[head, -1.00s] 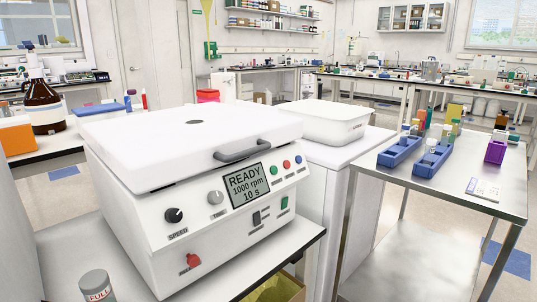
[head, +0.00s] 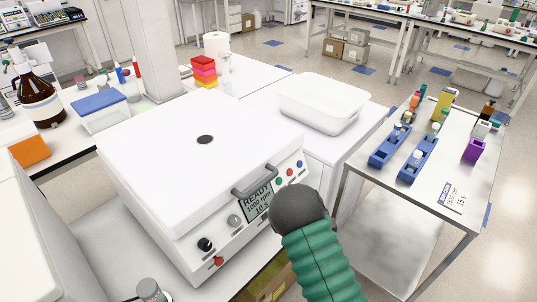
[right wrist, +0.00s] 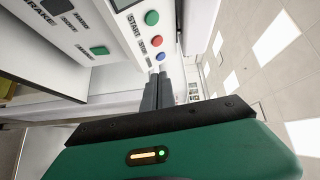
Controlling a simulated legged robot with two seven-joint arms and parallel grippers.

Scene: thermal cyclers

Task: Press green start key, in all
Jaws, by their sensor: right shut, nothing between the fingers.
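The white centrifuge (head: 190,150) has its lid closed. Its display (head: 257,203) reads READY, 1000 rpm, 10 s. The round green start key (head: 279,181) sits beside the display, with a red and a blue key in the same row. In the right wrist view the green key (right wrist: 151,18) is labelled START, with the red key (right wrist: 157,41) and blue key (right wrist: 161,57) below it. My right gripper (right wrist: 161,76) is shut and empty, its tips near the blue key and apart from the green one. In the head view my arm hides it. My left gripper is out of view.
A rectangular green switch (right wrist: 100,50) is on the same panel. A white tub (head: 325,105) stands behind the centrifuge. A metal cart (head: 400,195) with blue racks is at the right. A brown bottle (head: 40,100) stands at the left.

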